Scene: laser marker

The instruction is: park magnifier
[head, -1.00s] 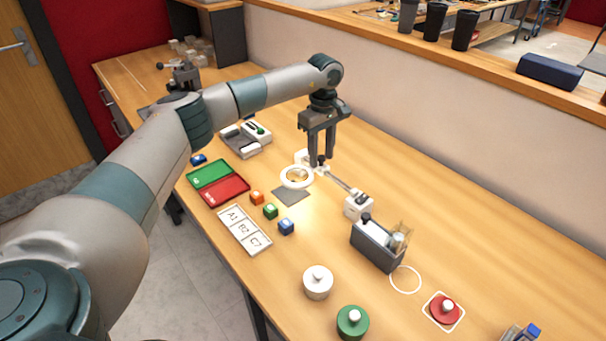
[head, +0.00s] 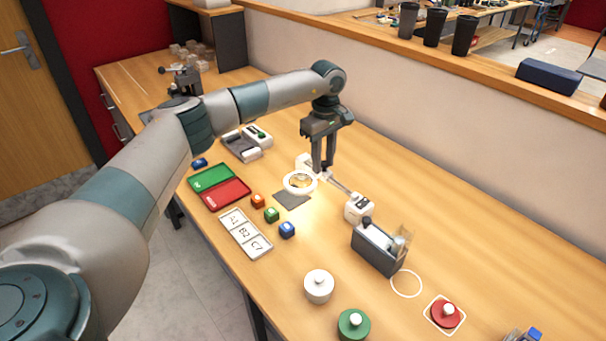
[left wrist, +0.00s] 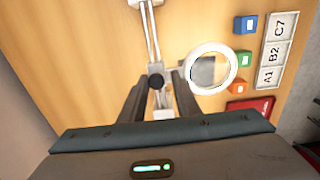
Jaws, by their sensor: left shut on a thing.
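The magnifier (head: 299,183) is a white ring lens on a jointed metal arm (head: 338,186) that runs to a white base block (head: 358,208). The ring hangs above a dark grey square mat (head: 292,200). My left gripper (head: 322,170) points down at the magnifier's arm beside the ring and is shut on it. In the left wrist view, the ring (left wrist: 211,69) lies just right of the fingers (left wrist: 157,98), next to a black knob (left wrist: 156,81). The exact grip point is partly hidden by the fingers. My right gripper is not in view.
Orange, green and blue cubes (head: 287,229) and a label strip A1, B2, C7 (head: 245,233) lie in front. A green and red tray (head: 220,187) is to the left. A grey box (head: 378,248) and several knobbed weights (head: 319,286) stand to the right.

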